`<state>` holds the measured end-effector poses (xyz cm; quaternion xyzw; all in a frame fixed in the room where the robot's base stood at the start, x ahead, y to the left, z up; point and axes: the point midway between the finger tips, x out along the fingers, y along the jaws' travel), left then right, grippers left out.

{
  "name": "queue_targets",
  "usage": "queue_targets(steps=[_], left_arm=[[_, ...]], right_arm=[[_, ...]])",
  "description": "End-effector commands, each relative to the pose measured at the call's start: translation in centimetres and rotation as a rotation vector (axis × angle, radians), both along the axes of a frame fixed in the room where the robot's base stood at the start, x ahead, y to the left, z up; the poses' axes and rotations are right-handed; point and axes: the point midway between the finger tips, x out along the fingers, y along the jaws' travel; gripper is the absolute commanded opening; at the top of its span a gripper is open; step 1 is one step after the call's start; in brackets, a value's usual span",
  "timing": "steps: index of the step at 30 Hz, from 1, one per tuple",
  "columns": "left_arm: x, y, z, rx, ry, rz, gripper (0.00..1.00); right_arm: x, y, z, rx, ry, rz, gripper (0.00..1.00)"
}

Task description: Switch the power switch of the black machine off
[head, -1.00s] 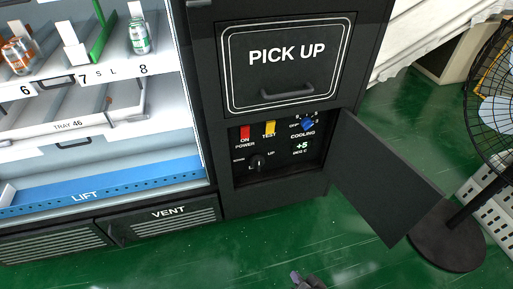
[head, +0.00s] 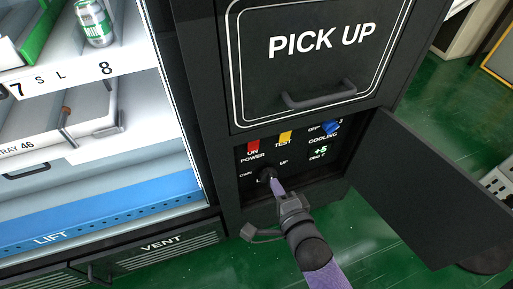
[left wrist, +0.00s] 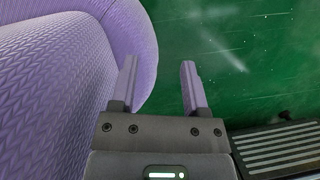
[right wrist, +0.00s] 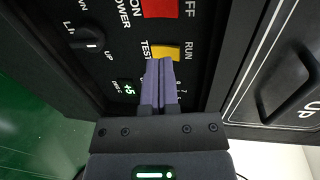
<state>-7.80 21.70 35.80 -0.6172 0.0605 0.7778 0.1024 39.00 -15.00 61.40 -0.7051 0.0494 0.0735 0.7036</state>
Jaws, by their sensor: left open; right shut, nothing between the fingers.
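The black machine (head: 215,110) has an open recess with a control panel below its PICK UP hatch. The red power switch (head: 253,146) is at the panel's upper left, marked ON and POWER; the right wrist view shows it (right wrist: 160,8) with an OFF label at its other end. My right gripper (head: 274,182) is shut and empty, pointing at the panel, below the red switch in the head view. In the right wrist view its tips appear by the yellow TEST switch (right wrist: 167,52); contact cannot be told. My left gripper (left wrist: 158,78) is open and empty over green floor.
A dark rotary knob (right wrist: 88,40), a blue cooling knob (head: 330,127) and a +5 display (head: 319,150) share the panel. The panel's black door (head: 430,185) hangs open to the right. The PICK UP handle (head: 318,96) juts out above.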

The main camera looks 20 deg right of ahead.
Motion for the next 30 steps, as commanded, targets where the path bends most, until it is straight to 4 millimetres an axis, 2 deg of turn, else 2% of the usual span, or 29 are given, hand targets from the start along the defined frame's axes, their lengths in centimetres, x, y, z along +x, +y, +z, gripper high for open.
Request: queue_targets(steps=[1,10,16,21,30], left_arm=[[-0.3,0.0,-0.8,-0.001,0.006,0.000,0.59],[-0.8,-0.1,-4.3,-0.002,0.029,0.000,0.59],[-0.9,-0.1,-6.0,-0.002,0.038,0.000,0.59],[-1.2,-0.1,-6.4,-0.002,0.045,0.000,0.59],[-1.9,-0.1,-6.2,-0.003,0.056,0.000,0.59]], right_arm=[[0.8,0.0,-0.6,-0.001,-0.001,0.001,0.00],[7.3,0.2,-2.2,-0.003,0.003,0.001,0.00],[10.9,0.4,-1.8,-0.003,0.001,0.001,0.00],[12.5,0.4,-1.3,-0.003,0.002,0.001,0.00],[12.7,0.4,-1.1,0.000,0.001,0.000,0.00]])
